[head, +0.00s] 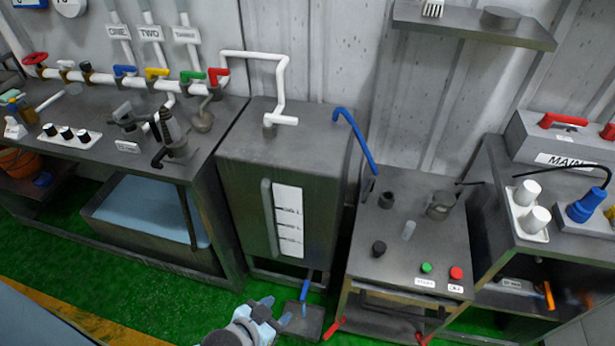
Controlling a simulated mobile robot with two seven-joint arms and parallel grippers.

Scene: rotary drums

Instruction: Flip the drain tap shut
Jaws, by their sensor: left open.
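A blue lever (306,286), which looks like the drain tap, hangs below the front of the tall grey tank (240,190). It points downward over a small dark tray (311,322) on the floor. A pale blue streak shows just under it, too small to tell for sure as water. My left gripper (278,310) is open and empty. It is in front of the tank at the bottom of the view, just left of the lever and apart from it in the picture. My right gripper is not in view.
A grey cart (415,240) with red handles (334,328) stands right of the tank. A bench with a blue-filled basin (150,220) stands left. An orange lever (549,296) shows under the right bench. Green floor (130,275) is open in front.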

